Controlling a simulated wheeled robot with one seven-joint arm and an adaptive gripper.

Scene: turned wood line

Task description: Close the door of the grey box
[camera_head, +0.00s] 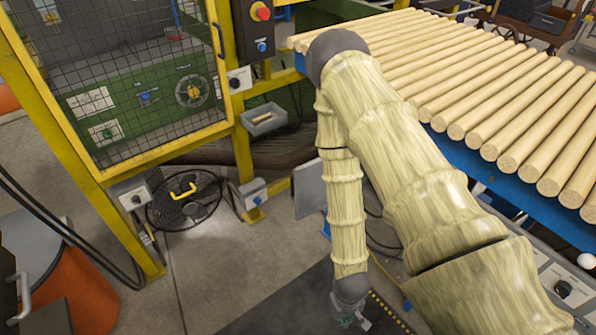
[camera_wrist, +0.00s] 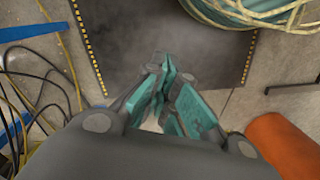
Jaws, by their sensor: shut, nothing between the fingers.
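A flat grey panel (camera_head: 308,188) stands upright beside the blue roller-line frame, just left of my arm in the head view. It may be the door of the grey box, but my arm covers what lies behind it, so I cannot tell how far it is open. My gripper (camera_head: 350,319) hangs low at the bottom of the head view, below and right of that panel and apart from it. In the wrist view my gripper (camera_wrist: 170,97) has its teal fingers together and empty, above the floor. No box door shows in the wrist view.
A yellow-framed mesh cage (camera_head: 130,75) stands at left. A round black fan (camera_head: 184,199) sits on the floor beside it. Wooden rods (camera_head: 480,85) cover the line at right. A dark mat (camera_wrist: 130,50) lies below my gripper. Loose cables (camera_wrist: 50,75) run at its left.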

